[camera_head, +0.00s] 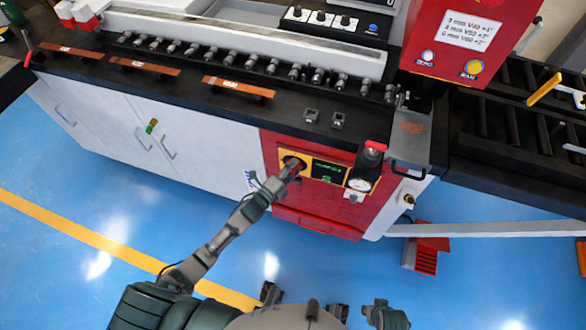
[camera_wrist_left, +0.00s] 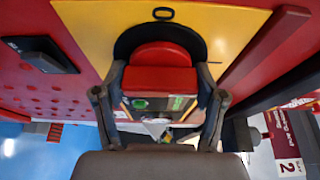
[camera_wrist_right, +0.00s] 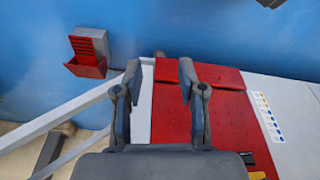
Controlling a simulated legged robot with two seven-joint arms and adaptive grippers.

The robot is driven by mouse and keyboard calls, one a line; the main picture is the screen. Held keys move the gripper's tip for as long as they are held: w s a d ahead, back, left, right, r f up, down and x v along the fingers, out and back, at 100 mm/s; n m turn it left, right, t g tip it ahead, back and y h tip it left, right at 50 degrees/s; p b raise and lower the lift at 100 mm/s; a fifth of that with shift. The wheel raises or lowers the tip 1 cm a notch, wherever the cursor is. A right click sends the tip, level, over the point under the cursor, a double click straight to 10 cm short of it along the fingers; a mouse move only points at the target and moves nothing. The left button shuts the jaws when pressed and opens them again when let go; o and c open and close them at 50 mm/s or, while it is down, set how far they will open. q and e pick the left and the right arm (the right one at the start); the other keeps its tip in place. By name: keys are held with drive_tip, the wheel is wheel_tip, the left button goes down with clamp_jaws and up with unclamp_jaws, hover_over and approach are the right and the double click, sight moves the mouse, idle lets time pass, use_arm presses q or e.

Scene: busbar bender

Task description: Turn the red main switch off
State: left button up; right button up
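The red main switch (camera_wrist_left: 160,80) has a chunky red handle on a round black base in front of a yellow plate (camera_wrist_left: 90,25). In the left wrist view the fingertips of my left gripper (camera_wrist_left: 160,72) lie against both sides of the handle, with no clear gap. In the head view the left gripper (camera_head: 291,168) reaches the switch on the red cabinet front (camera_head: 310,207) and largely covers it. My right gripper (camera_wrist_right: 160,72) is open and empty above the floor, away from the switch; it also shows at the bottom of the head view (camera_head: 386,316).
A red mushroom button (camera_head: 375,146) and a gauge (camera_head: 359,184) are right of the switch. A small display (camera_head: 327,172) sits beside it. Copper bars (camera_head: 238,87) lie on the black bench top. A red floor pedal (camera_head: 426,255) stands at right. Blue floor is open in front.

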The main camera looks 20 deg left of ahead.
use_arm(q)
drive_tip(key=shift+a+f, duration=0.1)
drive_tip(key=shift+a, duration=0.05)
drive_tip(key=shift+c, duration=1.1)
